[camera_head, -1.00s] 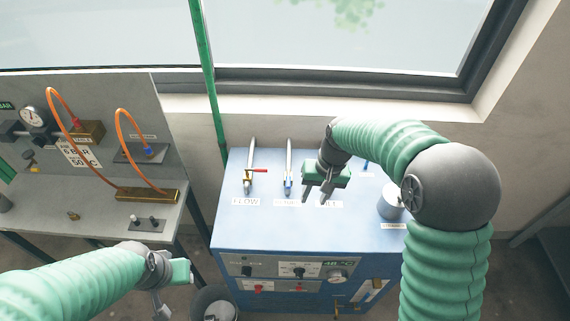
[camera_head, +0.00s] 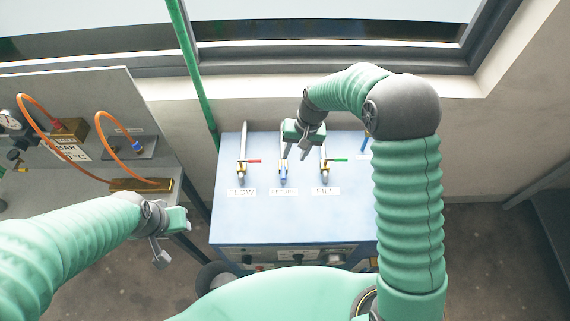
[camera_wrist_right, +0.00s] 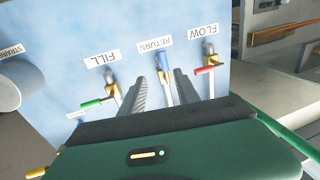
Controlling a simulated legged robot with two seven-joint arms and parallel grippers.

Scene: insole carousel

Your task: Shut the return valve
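The return valve (camera_head: 283,171) is the middle of three valves on the blue cabinet top. Its blue handle (camera_wrist_right: 164,62) lies in line with its pipe, pointing towards the RETURN label (camera_wrist_right: 155,43). My right gripper (camera_head: 296,152) is over this valve and partly hides it. In the right wrist view my right gripper (camera_wrist_right: 160,80) is open, with one finger on each side of the valve in the picture; contact is not visible. My left gripper (camera_head: 163,252) hangs left of the cabinet, away from the valves; its finger gap is unclear.
The flow valve (camera_head: 243,166) with a red handle and the fill valve (camera_head: 325,166) with a green handle flank it, handles turned sideways. A grey strainer (camera_wrist_right: 12,85) shows in the wrist view. A bench with orange hoses (camera_head: 115,155) is left. The cabinet's front top (camera_head: 290,220) is clear.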

